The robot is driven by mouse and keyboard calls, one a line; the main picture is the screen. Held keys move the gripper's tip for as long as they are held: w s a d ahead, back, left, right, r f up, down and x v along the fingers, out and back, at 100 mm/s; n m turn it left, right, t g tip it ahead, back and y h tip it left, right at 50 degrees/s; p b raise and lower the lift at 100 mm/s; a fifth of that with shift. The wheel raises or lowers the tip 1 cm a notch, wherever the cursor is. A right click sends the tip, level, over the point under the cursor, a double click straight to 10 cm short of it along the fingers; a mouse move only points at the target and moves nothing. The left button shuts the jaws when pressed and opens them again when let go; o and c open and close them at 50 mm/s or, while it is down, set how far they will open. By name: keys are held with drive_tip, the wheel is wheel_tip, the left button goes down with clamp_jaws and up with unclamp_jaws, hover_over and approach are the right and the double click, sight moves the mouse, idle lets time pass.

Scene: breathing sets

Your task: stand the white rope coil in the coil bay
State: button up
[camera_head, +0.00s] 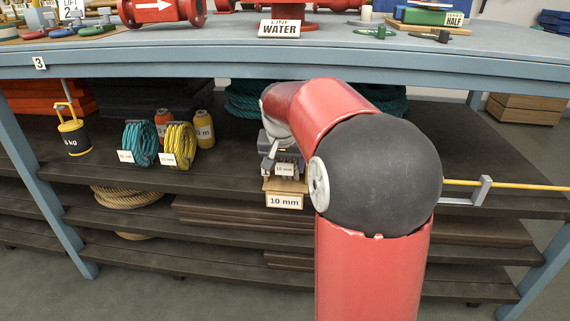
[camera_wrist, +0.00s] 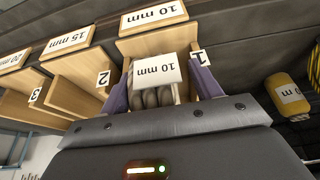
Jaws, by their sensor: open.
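The white rope coil (camera_wrist: 158,97) looks greyish and carries a white 10 mm tag. In the wrist view it stands in the wooden coil bay (camera_wrist: 150,44), between the dividers marked 1 and 2, behind the board labelled 10 mm. In the head view its tag (camera_head: 286,170) shows above the bay's 10 mm board (camera_head: 284,201). My gripper (camera_wrist: 160,66) is open, with one purple finger on each side of the coil. I cannot tell whether the fingers touch it. My gripper body hides the near side of the coil, and my arm hides much of the bay in the head view.
Bays labelled 15 mm (camera_wrist: 67,42) and 20 mm (camera_wrist: 14,60) adjoin. The blue tabletop (camera_head: 200,56) overhangs the shelf.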

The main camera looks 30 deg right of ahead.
drive_tip(key=p+v, duration=0.2)
drive_tip(key=v, duration=1)
drive_tip(key=s+a+f+n+t+y, duration=0.1)
drive_tip(key=s+a+f+n, duration=0.2)
drive_tip(key=s, duration=0.8)
drive_tip(key=s+a+f+n+y, duration=0.1)
drive_tip(key=s+a+f+n, duration=0.2)
drive_tip(key=s+a+f, duration=0.5)
drive_tip(key=s+a, duration=0.2)
drive_tip(key=s, duration=0.1)
drive_tip(key=shift+s+n+t+y, duration=0.3)
drive_tip(key=shift+s+n+t, duration=0.1)
drive_tip(key=shift+r, duration=0.1)
wheel_tip(320, 180, up, 2)
drive_tip(key=shift+r+p, duration=0.1)
drive_tip(key=shift+p, duration=0.7)
